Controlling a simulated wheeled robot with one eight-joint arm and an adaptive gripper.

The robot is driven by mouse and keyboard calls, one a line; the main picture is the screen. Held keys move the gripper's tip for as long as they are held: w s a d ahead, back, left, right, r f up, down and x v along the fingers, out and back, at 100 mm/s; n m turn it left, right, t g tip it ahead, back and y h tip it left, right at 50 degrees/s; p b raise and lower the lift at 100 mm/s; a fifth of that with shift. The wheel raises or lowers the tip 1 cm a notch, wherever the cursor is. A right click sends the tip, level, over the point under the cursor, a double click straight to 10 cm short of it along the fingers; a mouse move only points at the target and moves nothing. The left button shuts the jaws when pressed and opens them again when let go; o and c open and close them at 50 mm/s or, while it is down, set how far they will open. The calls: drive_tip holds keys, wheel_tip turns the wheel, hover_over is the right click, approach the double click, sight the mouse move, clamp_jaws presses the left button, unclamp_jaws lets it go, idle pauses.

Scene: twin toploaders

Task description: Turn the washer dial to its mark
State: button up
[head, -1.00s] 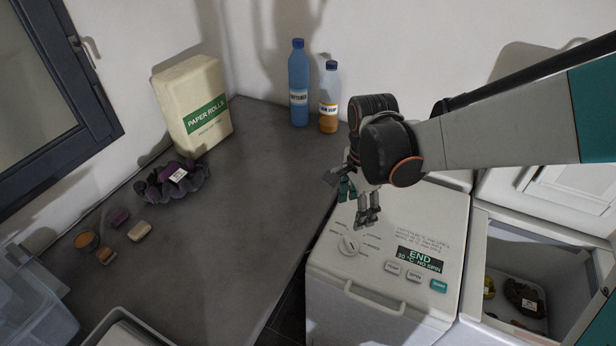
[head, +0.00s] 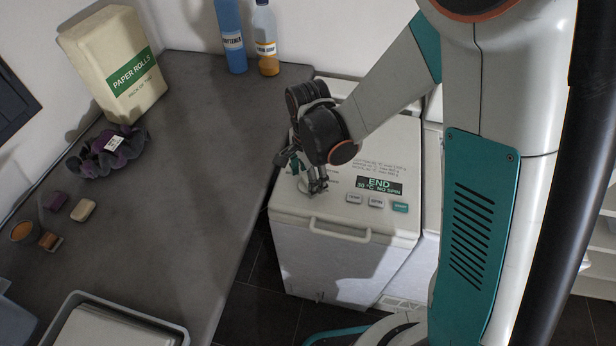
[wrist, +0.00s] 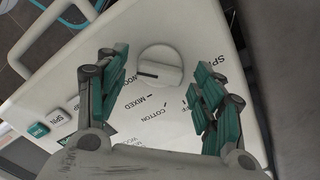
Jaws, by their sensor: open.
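The washer (head: 345,262) is a white toploader with a display reading END, 30 °C NO SPIN. Its dial (wrist: 160,67) is a round white knob with a dark pointer line, seen in the wrist view. The line points left, towards the printed labels near MIXED; which label it meets is unclear. My gripper (head: 318,187) hangs over the washer's top at the dial and mostly hides the dial in the head view. In the wrist view my gripper (wrist: 162,78) is open, with green-padded fingers on either side of the dial, apart from it.
Panel buttons (head: 376,201) and a front handle (head: 340,231) lie near the dial. The grey counter (head: 215,130) runs along the left.

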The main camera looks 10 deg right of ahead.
drive_tip(key=shift+c, duration=0.6)
drive_tip(key=c, duration=0.9)
